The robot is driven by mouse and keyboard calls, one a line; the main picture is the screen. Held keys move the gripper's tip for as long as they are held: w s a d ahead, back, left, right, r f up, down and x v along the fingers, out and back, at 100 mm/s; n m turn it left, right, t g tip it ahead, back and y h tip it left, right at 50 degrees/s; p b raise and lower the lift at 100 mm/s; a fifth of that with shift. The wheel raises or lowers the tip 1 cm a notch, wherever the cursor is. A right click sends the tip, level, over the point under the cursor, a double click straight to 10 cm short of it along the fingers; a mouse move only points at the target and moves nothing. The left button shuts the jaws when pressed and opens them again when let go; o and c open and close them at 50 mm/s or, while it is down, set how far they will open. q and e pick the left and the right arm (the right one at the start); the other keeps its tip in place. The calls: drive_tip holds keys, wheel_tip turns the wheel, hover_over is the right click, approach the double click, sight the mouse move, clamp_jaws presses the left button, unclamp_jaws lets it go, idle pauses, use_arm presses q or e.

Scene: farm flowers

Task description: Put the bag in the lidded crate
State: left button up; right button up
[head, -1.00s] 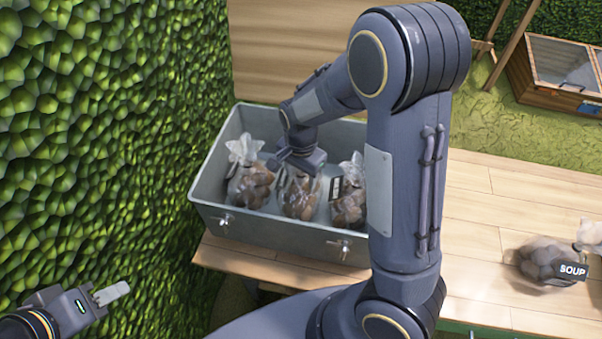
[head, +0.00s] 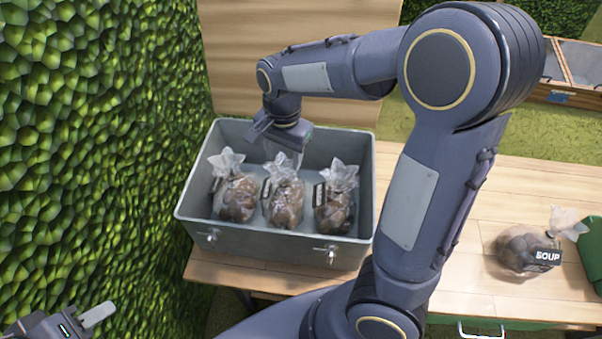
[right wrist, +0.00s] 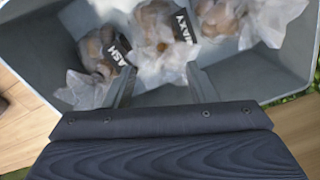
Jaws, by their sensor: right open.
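The grey metal crate (head: 205,225) with latches on its front stands open on the table; no lid shows on it. Three clear bags of brown potatoes stand in a row inside: a left bag (head: 236,200), a middle bag (head: 284,203) and a right bag (head: 335,208). My right gripper (head: 292,152) is above the middle bag, open and empty. In the right wrist view its fingers (right wrist: 163,88) are spread, with the bags beyond them. A bag labelled SOUP (head: 520,248) sits on the table at the right. My left gripper (head: 98,316) is at the lower left, partly cut off.
A green object (head: 592,255) is cut off at the right edge beside the SOUP bag. A leafy green hedge (head: 90,130) walls the left side. The wooden table (head: 470,215) is clear between crate and SOUP bag. A wooden cold frame (head: 575,75) stands at back right.

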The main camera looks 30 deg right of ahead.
drive_tip(key=s+r+n+t+y, duration=0.1)
drive_tip(key=s+r+n+t, duration=0.1)
drive_tip(key=s+n, duration=0.3)
drive_tip(key=s+r+n+t+y, duration=0.2)
drive_tip(key=s+r+n+t, duration=0.1)
drive_tip(key=s, duration=1)
drive_tip(key=shift+n+t, duration=0.4)
drive_tip(key=shift+n, duration=0.5)
drive_tip(key=shift+s+r, duration=0.1)
drive_tip(key=shift+r, duration=0.05)
wheel_tip(320, 180, up, 6)
drive_tip(key=p, duration=0.5)
drive_tip(key=shift+f, duration=0.25)
drive_tip(key=shift+c, duration=0.4)
